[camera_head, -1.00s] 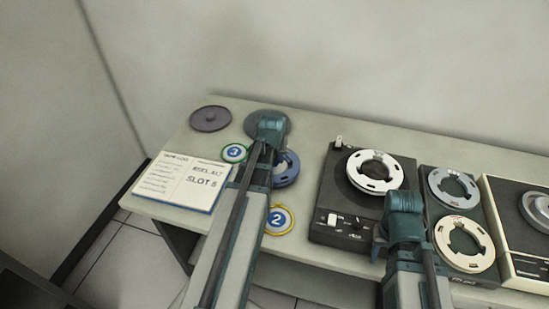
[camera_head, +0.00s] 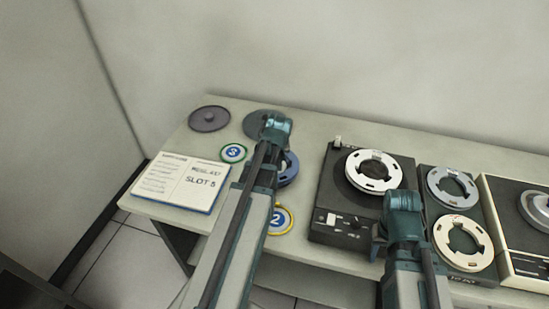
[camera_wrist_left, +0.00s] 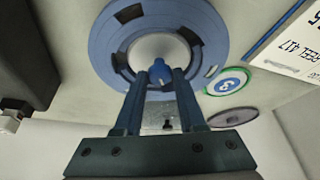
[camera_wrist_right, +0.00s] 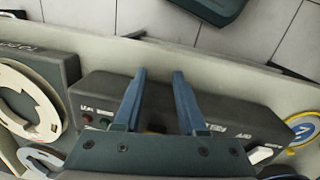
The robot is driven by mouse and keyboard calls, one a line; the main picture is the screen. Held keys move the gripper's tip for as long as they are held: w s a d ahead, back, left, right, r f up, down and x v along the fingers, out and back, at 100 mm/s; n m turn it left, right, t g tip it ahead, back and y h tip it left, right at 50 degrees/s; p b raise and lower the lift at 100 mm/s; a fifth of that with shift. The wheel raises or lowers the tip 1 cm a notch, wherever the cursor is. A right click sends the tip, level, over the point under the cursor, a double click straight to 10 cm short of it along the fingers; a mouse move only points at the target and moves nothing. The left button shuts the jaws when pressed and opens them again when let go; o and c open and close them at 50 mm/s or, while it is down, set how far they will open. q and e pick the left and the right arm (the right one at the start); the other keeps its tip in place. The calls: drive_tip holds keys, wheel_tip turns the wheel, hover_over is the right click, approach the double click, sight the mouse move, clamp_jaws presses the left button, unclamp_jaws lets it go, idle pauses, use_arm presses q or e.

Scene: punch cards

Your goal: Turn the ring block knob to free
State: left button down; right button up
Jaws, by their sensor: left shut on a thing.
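A blue ring (camera_wrist_left: 108,47) with dark slots and a pale centre fills the top of the left wrist view. A small blue knob (camera_wrist_left: 159,68) stands at its centre. My left gripper (camera_wrist_left: 160,77) is shut on this knob from above. In the head view the blue ring (camera_head: 291,170) is partly hidden by my left arm, and the knob is hidden. I cannot read any mark showing the knob's setting. My right gripper (camera_wrist_right: 159,72) is open and empty over the front of the dark tape deck (camera_head: 325,205).
A log board reading "SLOT 5" (camera_head: 196,186), a green-rimmed disc (camera_head: 233,153), a yellow-rimmed disc marked 2 (camera_head: 283,219) and a grey disc (camera_head: 209,118) lie nearby. The deck carries a white ring (camera_head: 373,156). More rings and a second deck stand right.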

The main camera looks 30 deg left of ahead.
use_arm(q)
drive_tip(key=c, duration=0.5)
unclamp_jaws()
drive_tip(key=shift+r, duration=0.1)
use_arm(e)
drive_tip(key=shift+r, duration=0.1)
use_arm(q)
drive_tip(key=p+v, duration=1.2)
drive_tip(key=v, duration=0.1)
drive_tip(key=shift+s+r+p, duration=0.15)
drive_tip(key=shift+r+p, duration=0.1)
drive_tip(key=shift+p, duration=0.15)
use_arm(e)
wheel_tip(320, 180, up, 13)
drive_tip(key=shift+f, duration=0.2)
use_arm(q)
drive_tip(key=shift+d, duration=0.1)
drive_tip(key=s+d+m+g, duration=0.1)
drive_tip(key=s+d+m, duration=0.2)
drive_tip(key=d, duration=0.6)
drive_tip(key=s+d+f+m+g+h, duration=0.1)
drive_tip(key=s+d+m, duration=0.3)
drive_tip(key=d, duration=0.4)
drive_tip(key=s+d+m+g, duration=0.2)
drive_tip(key=s+d+m, duration=0.2)
drive_tip(key=d, duration=0.5)
drive_tip(key=shift+s+d+f, duration=0.35)
drive_tip(key=shift+s, duration=0.3)
use_arm(e)
drive_tip(key=shift+f, duration=0.1)
